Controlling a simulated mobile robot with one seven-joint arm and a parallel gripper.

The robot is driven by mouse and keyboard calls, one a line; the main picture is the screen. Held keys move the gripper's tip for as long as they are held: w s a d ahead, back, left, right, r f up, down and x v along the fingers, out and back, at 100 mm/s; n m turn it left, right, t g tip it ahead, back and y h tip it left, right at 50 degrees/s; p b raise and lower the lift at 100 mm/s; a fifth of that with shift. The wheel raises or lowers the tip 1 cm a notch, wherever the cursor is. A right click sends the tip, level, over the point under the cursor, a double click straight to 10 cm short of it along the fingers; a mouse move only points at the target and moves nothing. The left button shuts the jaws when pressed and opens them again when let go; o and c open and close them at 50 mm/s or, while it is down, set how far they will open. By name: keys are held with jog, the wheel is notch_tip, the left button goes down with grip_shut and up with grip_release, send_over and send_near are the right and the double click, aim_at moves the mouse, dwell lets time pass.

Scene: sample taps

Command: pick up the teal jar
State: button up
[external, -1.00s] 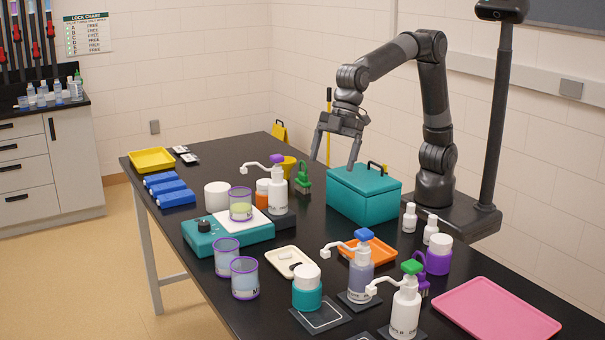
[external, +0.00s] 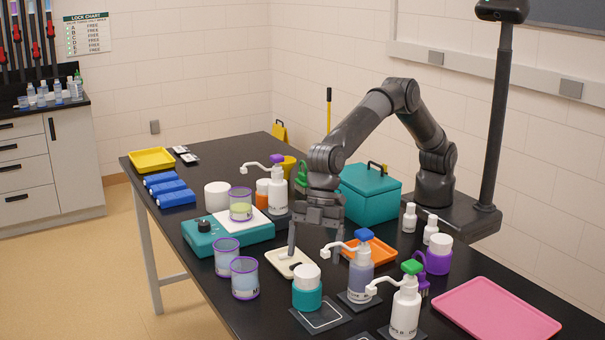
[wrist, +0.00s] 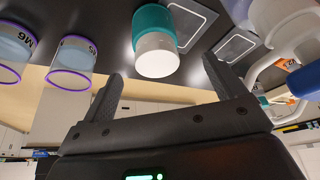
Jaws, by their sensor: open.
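In the wrist view the teal jar (wrist: 154,42) appears ahead, lid nearest, roughly in line with the gap between the fingers. My gripper (external: 316,257) is open and empty, fingers pointing down, just behind the jar and above the cream tray. In the wrist view both fingers of my gripper (wrist: 164,78) are spread, and the jar is beyond their tips.
A blue-topped pump bottle (external: 360,272) stands close on the jar's right, with a green-topped pump bottle (external: 405,312) further right. Purple-rimmed beakers (external: 244,279) stand to the left. The cream tray (external: 281,266) and orange tray (external: 378,255) lie behind. A teal box (external: 362,200) stands further back.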

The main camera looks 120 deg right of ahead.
aim_at(306, 283)
jog(key=x, duration=0.8)
jog(key=shift+w+d+f, duration=0.15)
jog(key=shift+w+f, duration=0.05)
jog(key=shift+w, duration=0.2)
jog(key=c, duration=1.1)
